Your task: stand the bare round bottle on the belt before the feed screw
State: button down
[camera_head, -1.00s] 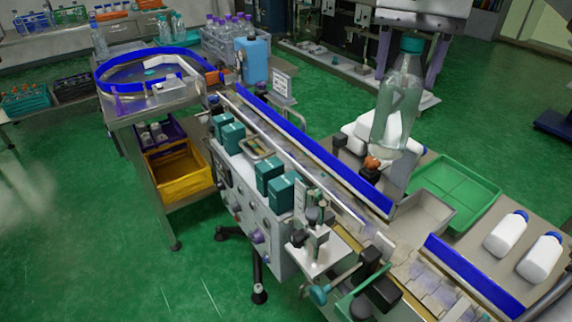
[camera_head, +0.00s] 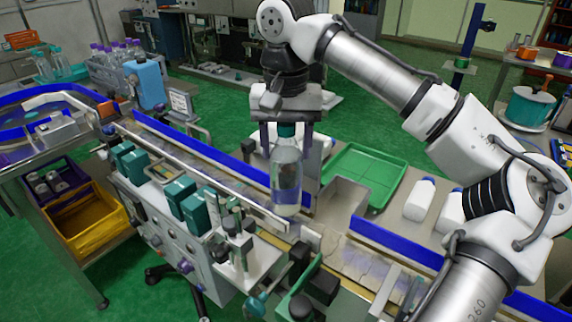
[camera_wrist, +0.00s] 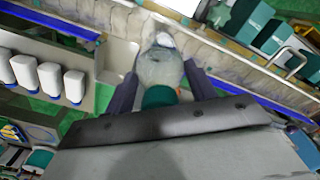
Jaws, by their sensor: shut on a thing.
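The bare round bottle (camera_head: 286,180) is clear, with a teal cap (camera_head: 286,130) and no label visible. My gripper (camera_head: 287,148) is shut on its upper part, one finger on each side. The bottle hangs upright in the head view, its base overlapping the belt (camera_head: 228,168) just past the end of the long blue rail. I cannot tell whether the base touches the belt. In the wrist view the bottle (camera_wrist: 162,68) sits between the dark fingers of my gripper (camera_wrist: 163,80). I cannot pick out the feed screw with certainty.
A blue guide rail (camera_head: 200,145) runs behind the belt, with another (camera_head: 395,240) further right. Teal boxes (camera_head: 182,195) and a clamp stand (camera_head: 238,240) stand in front. A grey bin (camera_head: 346,197), green tray (camera_head: 365,172) and white bottles (camera_head: 420,200) lie behind.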

aim_at(286, 165)
jog(key=shift+f, duration=2.25)
jog(key=shift+f, duration=0.15)
jog(key=c, duration=0.5)
grip_release()
notch_tip(286, 165, up, 12)
jog(key=shift+r, duration=0.15)
